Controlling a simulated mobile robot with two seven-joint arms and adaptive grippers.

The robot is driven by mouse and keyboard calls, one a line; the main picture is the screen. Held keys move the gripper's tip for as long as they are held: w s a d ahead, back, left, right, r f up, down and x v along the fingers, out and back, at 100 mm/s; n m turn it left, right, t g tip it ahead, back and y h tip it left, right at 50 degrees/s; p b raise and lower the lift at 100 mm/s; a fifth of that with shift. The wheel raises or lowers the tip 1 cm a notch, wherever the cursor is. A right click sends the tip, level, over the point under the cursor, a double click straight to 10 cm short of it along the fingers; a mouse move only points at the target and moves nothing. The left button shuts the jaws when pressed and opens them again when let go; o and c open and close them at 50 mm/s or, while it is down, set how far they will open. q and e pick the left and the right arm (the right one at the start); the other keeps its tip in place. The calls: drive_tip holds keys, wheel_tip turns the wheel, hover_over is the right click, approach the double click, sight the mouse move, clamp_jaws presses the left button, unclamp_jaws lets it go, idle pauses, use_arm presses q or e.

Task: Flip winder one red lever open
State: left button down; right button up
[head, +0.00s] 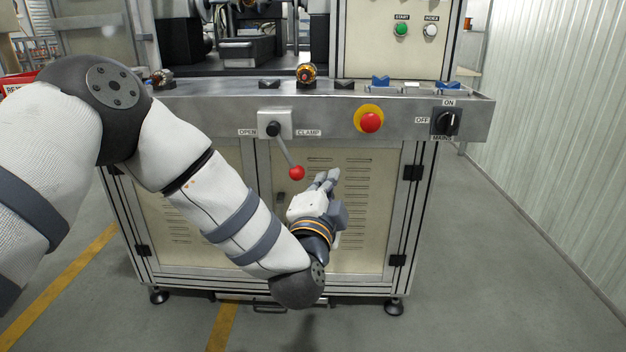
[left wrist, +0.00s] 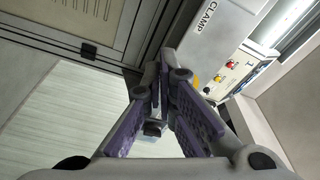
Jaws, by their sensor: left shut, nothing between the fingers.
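The red-knobbed lever (head: 297,172) hangs from its pivot on a plate between the OPEN and CLAMP labels on the winder's front rail. It points down and slightly right, toward the CLAMP side. My left gripper (head: 329,178) is shut and empty, just right of the red knob and apart from it, in front of the cabinet door. In the left wrist view, the closed fingers (left wrist: 155,85) show with the CLAMP label (left wrist: 205,18) beyond them; the lever is not visible there. My right gripper is not in view.
A red emergency button (head: 371,122) on a yellow ring and a black mains switch (head: 445,122) sit right of the lever on the rail. Green START (head: 401,29) and white INDEX (head: 430,31) buttons are above. Small parts lie along the rail's top. Floor at right is clear.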

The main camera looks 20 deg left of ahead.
sight(285, 153)
use_arm(q)
drive_tip(key=w+a, duration=0.1)
drive_tip(key=a, duration=0.1)
drive_tip(key=w+a+f, duration=0.1)
drive_tip(key=w+a, duration=0.1)
drive_tip(key=shift+w+f, duration=0.1)
drive_tip(key=shift+w, duration=0.05)
